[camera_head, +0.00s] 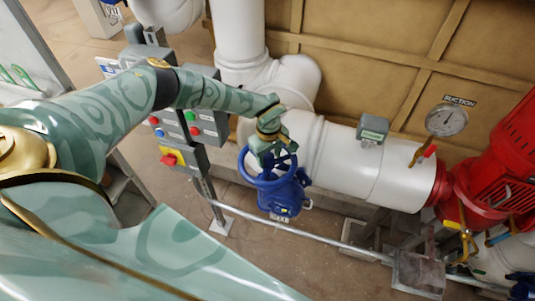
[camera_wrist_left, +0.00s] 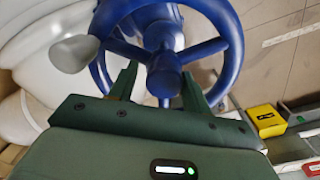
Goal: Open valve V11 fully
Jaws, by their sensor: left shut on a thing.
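The blue valve handwheel (camera_head: 243,166) stands in front of the white pipe, above a blue valve body (camera_head: 290,198) with a small tag (camera_head: 280,217) too small to read. My left gripper (camera_head: 272,152) reaches the wheel from above. In the left wrist view its two fingers (camera_wrist_left: 158,82) straddle the hub of the handwheel (camera_wrist_left: 236,50), among the spokes, and are shut on the wheel. A pale grey knob (camera_wrist_left: 73,54) shows at the left of the rim. How far open the valve is cannot be told. My right gripper is out of view.
Grey button boxes (camera_head: 180,125) with a yellow-and-red switch (camera_head: 172,158) stand left of the wheel. A thick white pipe (camera_head: 345,165) runs behind it to a red pump (camera_head: 490,180). A suction gauge (camera_head: 446,120) sits above the pipe. A thin rail (camera_head: 310,238) crosses below.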

